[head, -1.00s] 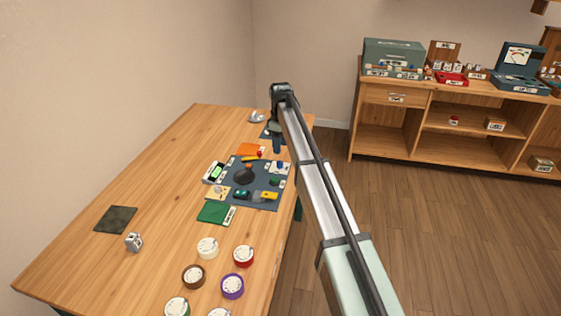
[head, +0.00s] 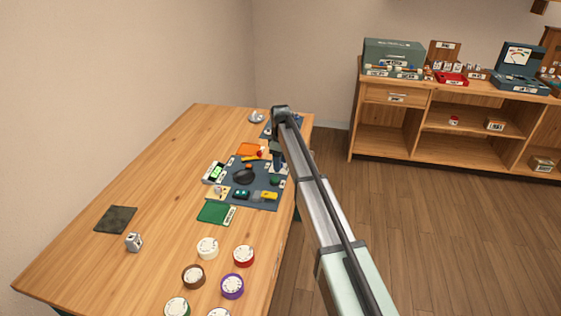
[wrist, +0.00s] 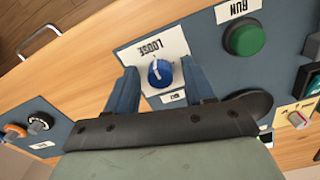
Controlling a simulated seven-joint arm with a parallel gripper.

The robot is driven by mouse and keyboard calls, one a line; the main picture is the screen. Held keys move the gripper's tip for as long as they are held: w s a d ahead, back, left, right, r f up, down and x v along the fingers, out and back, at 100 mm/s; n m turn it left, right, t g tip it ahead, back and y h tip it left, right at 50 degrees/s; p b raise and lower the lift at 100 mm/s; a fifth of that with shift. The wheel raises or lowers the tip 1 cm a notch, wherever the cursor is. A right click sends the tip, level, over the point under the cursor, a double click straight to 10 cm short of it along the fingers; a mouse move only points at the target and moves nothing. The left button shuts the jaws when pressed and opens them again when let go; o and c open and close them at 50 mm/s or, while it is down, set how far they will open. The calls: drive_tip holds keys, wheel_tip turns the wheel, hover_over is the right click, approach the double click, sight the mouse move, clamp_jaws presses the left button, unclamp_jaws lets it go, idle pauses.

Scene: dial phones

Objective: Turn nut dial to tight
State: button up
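The nut dial is a blue round knob with a white pointer line (wrist: 161,73) on a white plate, seen in the wrist view. A label reading "LOOSE" (wrist: 156,48) lies beside it, upside down in this view. A smaller label (wrist: 172,97) on the near side is too small to read. My gripper (wrist: 158,85) is open, with one blue finger on each side of the knob. I cannot tell whether the fingers touch it. In the head view my gripper (head: 279,160) is over the right edge of the blue panel (head: 265,202), and the arm hides the dial.
A green button (wrist: 244,38) labelled "RUN" sits right of the dial in the wrist view. Another panel with an orange knob (wrist: 15,131) is at the left.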

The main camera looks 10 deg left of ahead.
clamp_jaws()
drive_tip(key=shift+m, duration=0.4)
drive_tip(key=m, duration=0.7)
drive_tip(key=shift+a, duration=0.1)
drive_tip(key=m, duration=0.4)
drive_tip(key=shift+s+m, duration=0.1)
drive_tip(key=shift+m, duration=0.3)
drive_tip(key=shift+a+m, duration=0.1)
drive_tip(key=shift+m, duration=1.9)
